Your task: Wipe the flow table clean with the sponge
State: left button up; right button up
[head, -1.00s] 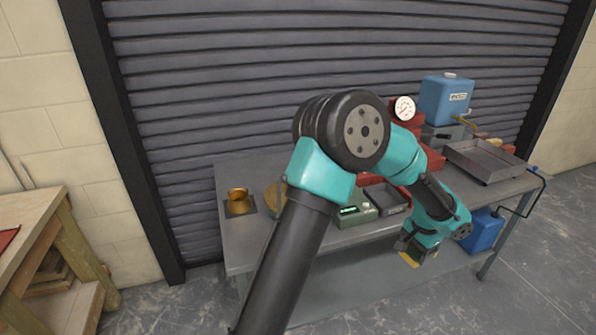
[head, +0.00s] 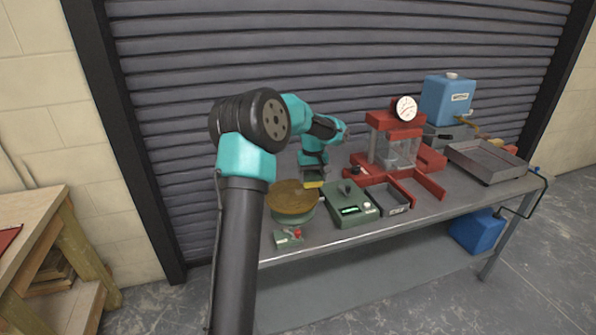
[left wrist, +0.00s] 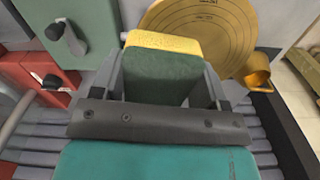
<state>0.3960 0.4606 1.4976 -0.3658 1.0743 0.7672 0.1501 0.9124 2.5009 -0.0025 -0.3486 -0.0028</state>
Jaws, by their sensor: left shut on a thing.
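The flow table (head: 290,205) is a round brass-coloured disc on a green base at the bench's front left. Its disc also shows at the top of the left wrist view (left wrist: 205,22). My left gripper (head: 313,177) is shut on the sponge (head: 314,184), which has a yellow layer and a dark green layer. The sponge (left wrist: 160,78) is between the fingers in the left wrist view. It is at the disc's far right edge in the head view; I cannot tell whether it touches the disc. My right gripper is not in view.
A green device with a display (head: 350,207) and a grey tray (head: 391,201) stand right of the flow table. A red press (head: 385,155) is behind them. A small switch box (head: 288,238) is in front. A brass cone (left wrist: 257,72) is beside the disc.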

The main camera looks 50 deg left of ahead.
pick_arm(q)
jog(key=shift+n, duration=0.9)
jog(key=a, duration=0.1)
jog(key=s+a+r, duration=0.1)
jog(key=a, duration=0.1)
jog(key=s+a, duration=0.1)
jog(key=shift+s+a+r, duration=0.15)
jog(key=shift+s+a, duration=0.1)
